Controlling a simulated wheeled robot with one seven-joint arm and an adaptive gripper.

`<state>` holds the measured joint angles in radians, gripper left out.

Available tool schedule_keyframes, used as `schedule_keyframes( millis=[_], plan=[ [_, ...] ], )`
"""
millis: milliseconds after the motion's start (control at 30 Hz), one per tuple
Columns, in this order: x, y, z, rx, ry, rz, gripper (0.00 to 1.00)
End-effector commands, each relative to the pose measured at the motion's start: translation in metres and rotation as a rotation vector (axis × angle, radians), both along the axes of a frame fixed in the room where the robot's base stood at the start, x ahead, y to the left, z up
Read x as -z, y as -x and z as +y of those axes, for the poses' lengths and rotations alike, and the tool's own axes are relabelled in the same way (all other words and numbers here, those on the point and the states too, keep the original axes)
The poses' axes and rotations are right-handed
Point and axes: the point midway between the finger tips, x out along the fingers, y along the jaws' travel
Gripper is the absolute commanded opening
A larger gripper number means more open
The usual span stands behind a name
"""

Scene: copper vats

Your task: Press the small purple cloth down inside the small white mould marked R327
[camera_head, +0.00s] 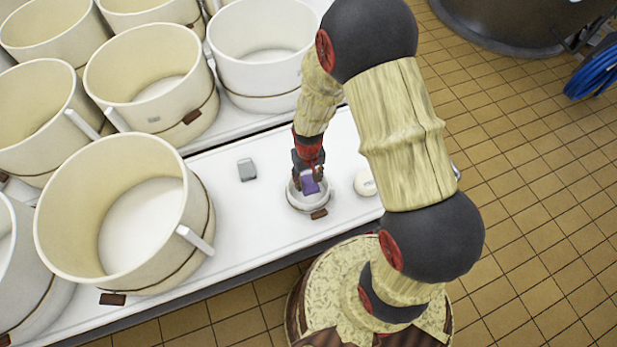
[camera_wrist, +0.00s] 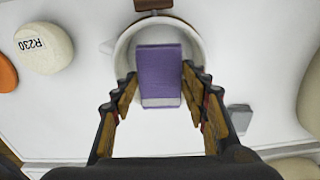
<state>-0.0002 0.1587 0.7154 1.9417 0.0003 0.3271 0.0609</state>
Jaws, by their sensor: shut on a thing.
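The small purple cloth (camera_head: 310,185) is a folded, block-like piece with a pale band at one end; it also shows in the wrist view (camera_wrist: 160,70). My gripper (camera_head: 308,178) points down, with its fingers on either side of the cloth, shut on it. In the wrist view my gripper (camera_wrist: 160,84) shows both fingers at the cloth's sides. The small white mould (camera_head: 296,203) stands on the white table, with a brown tag at its front. The cloth is over the mould's opening; how deep it sits is unclear. The mould's marking is not readable.
A white round piece marked R230 (camera_wrist: 44,48) lies beside the mould, also in the head view (camera_head: 366,183). A grey block (camera_head: 246,169) lies to the left. Large cream vats (camera_head: 125,215) crowd the left and back. An orange thing (camera_wrist: 6,74) shows at the wrist view's edge.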

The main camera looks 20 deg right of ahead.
Motion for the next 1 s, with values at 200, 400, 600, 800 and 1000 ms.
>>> schedule_keyframes(
  millis=[200, 400, 600, 800, 1000],
  plan=[
    [0.022, -0.001, 0.0, 0.0, 0.0, -0.001, 0.2],
    [0.04, 0.0, 0.0, 0.0, 0.0, 0.0, 0.2],
    [0.058, 0.0, 0.0, 0.0, 0.0, 0.0, 0.2],
    [0.071, 0.0, 0.0, 0.0, 0.0, -0.001, 0.2],
    [0.073, 0.0, 0.0, 0.0, 0.0, -0.001, 0.2]
  ],
)
